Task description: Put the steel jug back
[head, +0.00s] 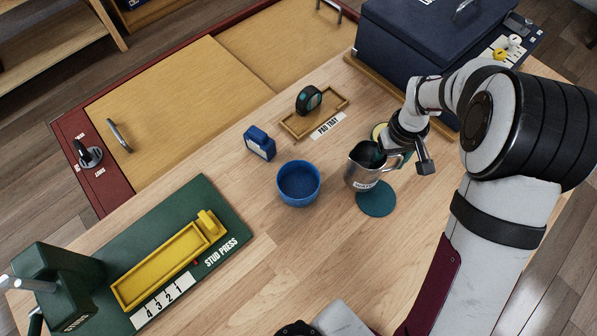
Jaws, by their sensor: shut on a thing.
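A round teal mat (377,203) lies on the bench just below and to the right of the jug in the picture. The jug overlaps its upper left edge in view. I cannot tell whether the jug's base touches the bench or hangs a little above it.
A blue bowl (299,188) stands close left of the jug. The green stud press (214,262) is left; the front middle is clear.

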